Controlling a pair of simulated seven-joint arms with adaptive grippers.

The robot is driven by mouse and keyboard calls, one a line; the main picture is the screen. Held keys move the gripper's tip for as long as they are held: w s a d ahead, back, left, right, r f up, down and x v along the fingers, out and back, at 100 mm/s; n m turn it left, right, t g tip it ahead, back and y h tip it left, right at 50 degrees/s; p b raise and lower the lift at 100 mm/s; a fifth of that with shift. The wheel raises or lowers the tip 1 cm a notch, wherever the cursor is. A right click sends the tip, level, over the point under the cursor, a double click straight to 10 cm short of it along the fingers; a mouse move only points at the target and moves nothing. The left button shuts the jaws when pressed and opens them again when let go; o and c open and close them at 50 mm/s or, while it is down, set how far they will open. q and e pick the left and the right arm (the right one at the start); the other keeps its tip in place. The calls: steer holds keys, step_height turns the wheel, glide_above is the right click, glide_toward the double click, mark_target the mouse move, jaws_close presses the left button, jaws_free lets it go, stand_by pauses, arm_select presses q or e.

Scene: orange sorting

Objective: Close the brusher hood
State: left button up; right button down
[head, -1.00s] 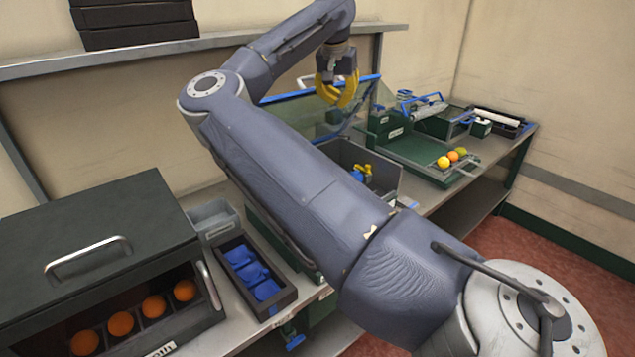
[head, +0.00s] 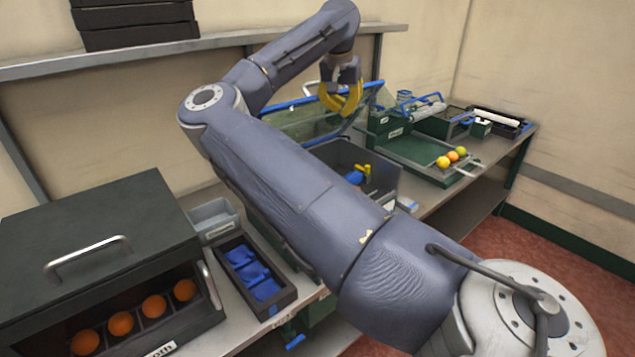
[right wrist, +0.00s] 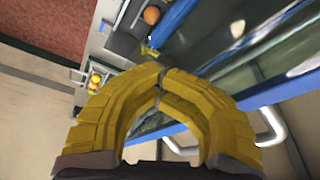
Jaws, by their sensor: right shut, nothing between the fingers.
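The brusher hood (head: 300,124) is a clear panel with a blue frame, standing raised and tilted over an open grey bin-like machine (head: 388,179) in the head view. A white handle sits at its top edge. In the right wrist view the hood's glass (right wrist: 235,58) and blue edges fill the right side, with the white handle (right wrist: 272,127) beside the fingers. My right gripper (head: 343,112) has yellow fingers, shut and empty, at the hood's upper part. Its fingertips (right wrist: 160,72) meet in the wrist view. I cannot tell whether they touch the hood. My left gripper is not in view.
My right arm crosses the middle of the head view and hides part of the bench. A dark box with oranges (head: 121,323) and a tray of blue pieces (head: 292,293) stand at left. Green machines with several fruits (head: 453,156) stand at right.

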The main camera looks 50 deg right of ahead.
mark_target(349, 124)
steer(key=shift+w+a+f, duration=0.2)
steer(key=shift+f, duration=0.2)
steer(key=shift+w+a+f, duration=0.15)
steer(key=shift+w+f, duration=0.05)
steer(key=shift+f, duration=0.2)
steer(key=shift+s+a+f, duration=0.1)
steer(key=shift+s+f, duration=0.5)
steer(key=shift+f, duration=0.3)
steer(key=shift+s+f, duration=0.15)
steer(key=shift+f, duration=0.05)
steer(key=shift+s+a+f, duration=0.15)
steer(key=shift+s+f, duration=0.45)
steer(key=shift+f, duration=0.35)
steer(key=shift+r, duration=0.15)
steer(key=shift+s+r, duration=0.3)
steer(key=shift+r, duration=0.2)
steer(key=shift+s+r, duration=0.3)
steer(key=shift+r, duration=0.2)
steer(key=shift+s+r, duration=0.45)
steer(key=shift+r, duration=0.3)
steer(key=shift+s+r, duration=0.45)
steer(key=shift+s, duration=0.15)
